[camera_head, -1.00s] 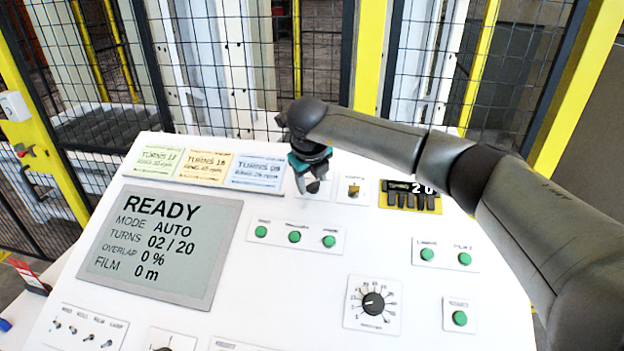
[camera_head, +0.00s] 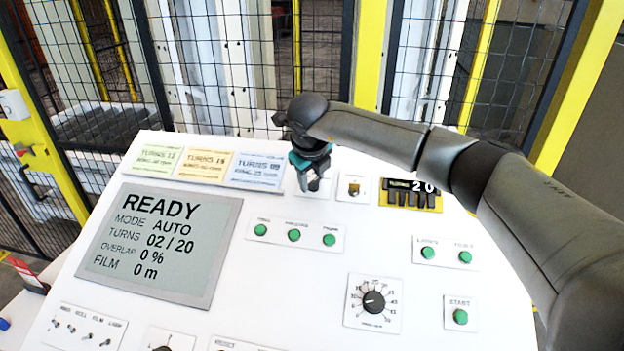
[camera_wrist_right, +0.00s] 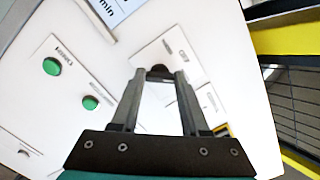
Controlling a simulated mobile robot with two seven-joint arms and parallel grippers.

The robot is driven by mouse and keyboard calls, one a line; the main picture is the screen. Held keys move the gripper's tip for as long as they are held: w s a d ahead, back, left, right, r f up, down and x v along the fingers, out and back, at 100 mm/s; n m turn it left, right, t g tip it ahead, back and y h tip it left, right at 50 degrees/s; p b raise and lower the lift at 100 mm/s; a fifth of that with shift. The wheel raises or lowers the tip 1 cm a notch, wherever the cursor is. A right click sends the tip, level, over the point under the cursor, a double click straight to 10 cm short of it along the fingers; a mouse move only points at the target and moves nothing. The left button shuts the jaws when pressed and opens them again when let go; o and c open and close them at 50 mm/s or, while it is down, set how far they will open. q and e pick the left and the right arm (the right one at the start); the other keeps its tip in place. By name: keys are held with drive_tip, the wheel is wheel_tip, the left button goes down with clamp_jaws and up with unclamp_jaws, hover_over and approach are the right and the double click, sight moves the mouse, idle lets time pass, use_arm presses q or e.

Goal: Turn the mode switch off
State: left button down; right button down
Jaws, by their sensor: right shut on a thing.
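My right gripper (camera_head: 315,183) reaches down onto a small white switch plate near the top of the sloped panel. Its fingers are shut on a dark knob there, taken as the mode switch, whose top shows between the fingertips in the right wrist view (camera_wrist_right: 158,72). The plate's lettering is too small to read, and the gripper hides most of the knob in the head view. The display (camera_head: 160,240) reads READY, MODE AUTO, TURNS 02 / 20. My left gripper is not in view.
Green buttons (camera_head: 294,235) sit below. Coloured cards (camera_head: 254,171) lie to the left. A mesh fence (camera_head: 240,60) stands behind the panel.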

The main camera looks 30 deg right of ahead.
drive_tip(key=n+b, duration=0.1)
drive_tip(key=n, duration=0.3)
drive_tip(key=shift+n+b, duration=0.45)
drive_tip(key=shift+n, duration=1.45)
drive_tip(key=shift+c, duration=2)
unclamp_jaws()
drive_tip(key=b+v, duration=0.2)
drive_tip(key=v, duration=1.3)
drive_tip(key=shift+w+d+r+b, duration=0.15)
drive_tip(key=shift+d+r+b, duration=0.1)
drive_tip(key=shift+r+b, duration=0.1)
drive_tip(key=shift+f, duration=0.1)
